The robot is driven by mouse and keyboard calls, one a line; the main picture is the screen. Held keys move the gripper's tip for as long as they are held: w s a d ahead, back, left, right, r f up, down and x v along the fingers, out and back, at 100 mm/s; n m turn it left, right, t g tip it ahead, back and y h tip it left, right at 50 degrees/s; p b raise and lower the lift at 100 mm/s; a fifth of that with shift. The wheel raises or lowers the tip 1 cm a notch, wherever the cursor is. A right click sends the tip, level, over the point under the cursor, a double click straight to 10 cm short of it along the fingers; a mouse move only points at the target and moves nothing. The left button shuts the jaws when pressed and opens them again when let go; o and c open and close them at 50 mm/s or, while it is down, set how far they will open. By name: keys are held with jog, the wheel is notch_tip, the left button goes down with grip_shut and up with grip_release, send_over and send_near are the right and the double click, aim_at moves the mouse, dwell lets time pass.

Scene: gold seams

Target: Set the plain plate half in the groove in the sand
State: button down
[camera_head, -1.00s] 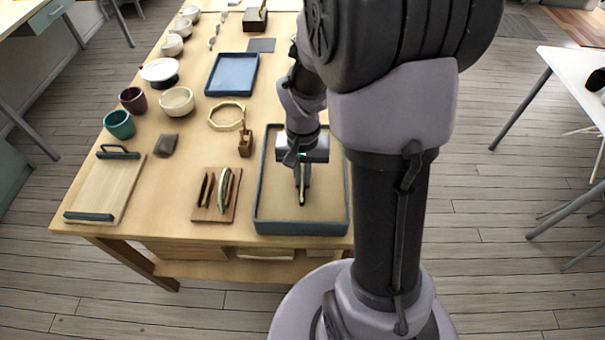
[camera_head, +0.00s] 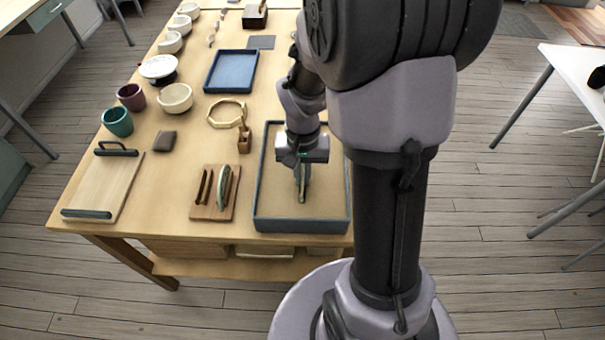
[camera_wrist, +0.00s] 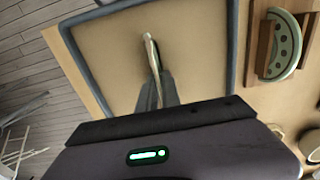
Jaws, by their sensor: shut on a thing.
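My gripper (camera_head: 302,180) is over the sand tray (camera_head: 257,200), with its fingers pointing down. It is shut on the plain plate half (camera_head: 302,196), a thin pale piece seen edge-on between the fingers. In the wrist view the plate half (camera_wrist: 151,50) stands out beyond the fingertips (camera_wrist: 155,88), above or in the sand. I cannot tell whether its lower edge touches the sand. The sand tray also shows in the wrist view (camera_wrist: 232,45), with its dark rim around tan sand. The groove is not distinguishable; the plate half and fingers may cover it.
A wooden rack (camera_head: 207,212) left of the tray holds a green-rimmed plate half (camera_head: 223,188); it also shows in the wrist view (camera_wrist: 283,45).

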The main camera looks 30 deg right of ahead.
jog(key=shift+f, duration=0.15)
dwell(0.3)
jog(key=c, duration=1)
grip_release()
jog(key=shift+r+p, duration=2.4)
jog(key=shift+r, duration=0.6)
jog(key=shift+r, duration=0.1)
